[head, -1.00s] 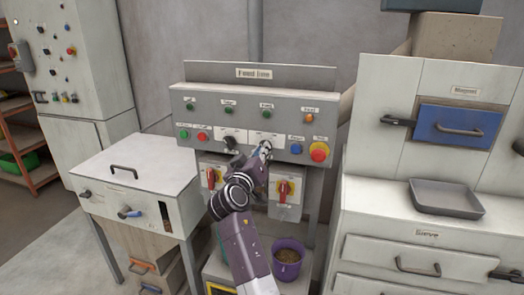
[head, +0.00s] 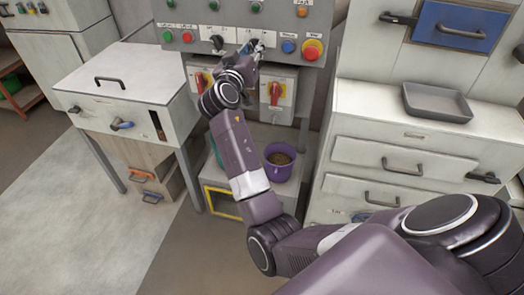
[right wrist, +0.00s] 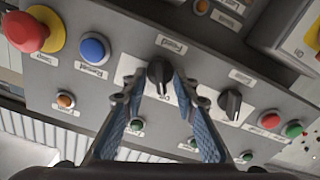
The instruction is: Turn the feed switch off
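The feed switch (right wrist: 158,74) is a black rotary knob on a white plate labelled Feed, in the middle of the right wrist view. My right gripper (right wrist: 160,84) has its two blue-padded fingers apart, one on each side of the knob. A gap shows beside the knob, and I cannot tell whether either finger touches it. In the head view the right gripper (head: 254,47) is up against the control panel (head: 184,15) and hides the feed switch. My left gripper is not in view.
A second black rotary switch (right wrist: 231,103) sits beside the feed switch. A blue button (right wrist: 95,48) and a red mushroom button (right wrist: 27,31) on yellow are on its other side. Below the panel are red-handled switches (head: 275,92) and a purple bucket (head: 279,166).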

